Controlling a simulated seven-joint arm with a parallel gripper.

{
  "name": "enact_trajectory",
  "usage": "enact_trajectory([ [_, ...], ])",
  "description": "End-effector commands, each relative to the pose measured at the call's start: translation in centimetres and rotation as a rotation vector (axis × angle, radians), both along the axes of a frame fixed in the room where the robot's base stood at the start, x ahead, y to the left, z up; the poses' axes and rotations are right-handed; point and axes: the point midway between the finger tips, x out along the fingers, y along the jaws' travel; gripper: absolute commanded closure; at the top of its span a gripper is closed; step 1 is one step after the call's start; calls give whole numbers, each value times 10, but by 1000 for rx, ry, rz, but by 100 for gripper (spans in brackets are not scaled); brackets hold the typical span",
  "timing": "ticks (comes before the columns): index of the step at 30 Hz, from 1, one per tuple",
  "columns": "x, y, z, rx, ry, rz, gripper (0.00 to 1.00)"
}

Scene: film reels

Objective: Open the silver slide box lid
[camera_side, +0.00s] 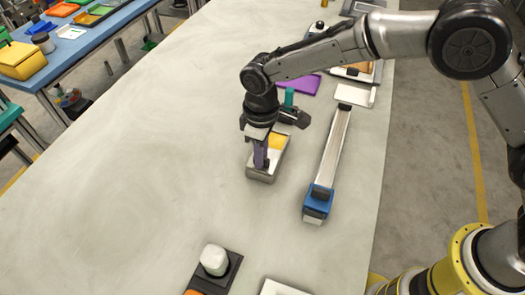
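A small silver box (262,177) sits on the pale table, near the middle of the view. Its far part shows a yellow patch (277,141) inside a light rim. My gripper (261,164) points down over the near part of the box, its purple fingers at or just above the top. The fingers overlap in this view, so I cannot tell if they are open or shut, or if they touch the box. The gripper hides part of the top, and I cannot make out a separate lid.
A long silver rail with a blue end block (318,199) lies right of the box. A purple sheet (303,85) and trays lie behind. A white rounded item (214,259) stands on a dark base in front. The table (130,165) is clear to the left.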

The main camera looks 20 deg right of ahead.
Motion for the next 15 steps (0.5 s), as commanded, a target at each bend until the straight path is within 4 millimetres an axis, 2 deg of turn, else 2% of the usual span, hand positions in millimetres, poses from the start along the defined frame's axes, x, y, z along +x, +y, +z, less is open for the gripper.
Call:
enact_trajectory([
  [1,0,0,1,1,-1,0,68],
  [3,0,0,0,0,0,0,55],
  [4,0,0,0,0,0,0,54],
  [15,0,0,5,-1,1,0,54],
])
